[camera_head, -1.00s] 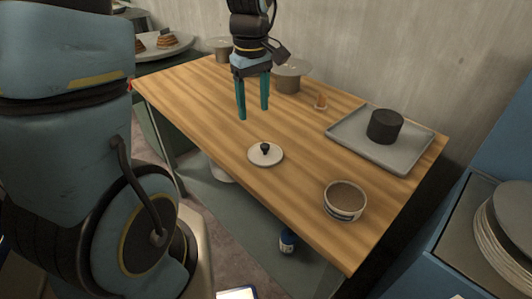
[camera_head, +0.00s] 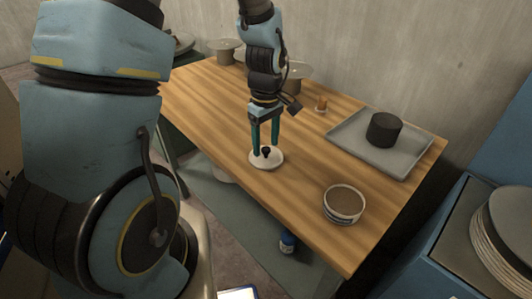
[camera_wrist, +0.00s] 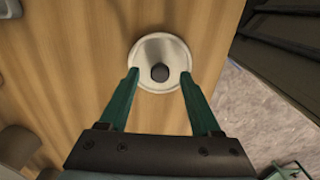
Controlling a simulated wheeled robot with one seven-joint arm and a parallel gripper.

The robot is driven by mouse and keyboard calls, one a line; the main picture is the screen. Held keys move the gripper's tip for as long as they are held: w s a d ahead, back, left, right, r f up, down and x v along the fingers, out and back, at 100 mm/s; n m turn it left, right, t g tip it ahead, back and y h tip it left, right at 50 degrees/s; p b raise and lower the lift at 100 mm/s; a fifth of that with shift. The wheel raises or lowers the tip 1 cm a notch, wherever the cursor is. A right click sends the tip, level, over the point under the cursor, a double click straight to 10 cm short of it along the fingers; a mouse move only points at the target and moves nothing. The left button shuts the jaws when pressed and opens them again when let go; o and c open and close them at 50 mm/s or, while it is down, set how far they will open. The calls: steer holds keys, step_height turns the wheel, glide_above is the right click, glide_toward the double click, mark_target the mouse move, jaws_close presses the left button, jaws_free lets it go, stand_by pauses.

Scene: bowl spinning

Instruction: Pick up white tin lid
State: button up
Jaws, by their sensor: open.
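The white tin lid (camera_head: 265,160) is a round white disc with a dark knob in its middle. It lies flat on the wooden table near the table's front edge. In the wrist view the lid (camera_wrist: 151,50) shows just beyond my fingertips, with its knob between their lines. My gripper (camera_head: 265,150) has two green fingers pointing down, spread apart above the lid on either side of the knob. I cannot tell whether the fingertips touch the lid.
A round bowl or tin (camera_head: 343,204) stands at the right front of the wooden table (camera_head: 210,110). A grey tray (camera_head: 355,147) holding a dark cylinder (camera_head: 384,129) is at the right back.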

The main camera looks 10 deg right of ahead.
steer(key=shift+f, duration=0.55)
jaws_close()
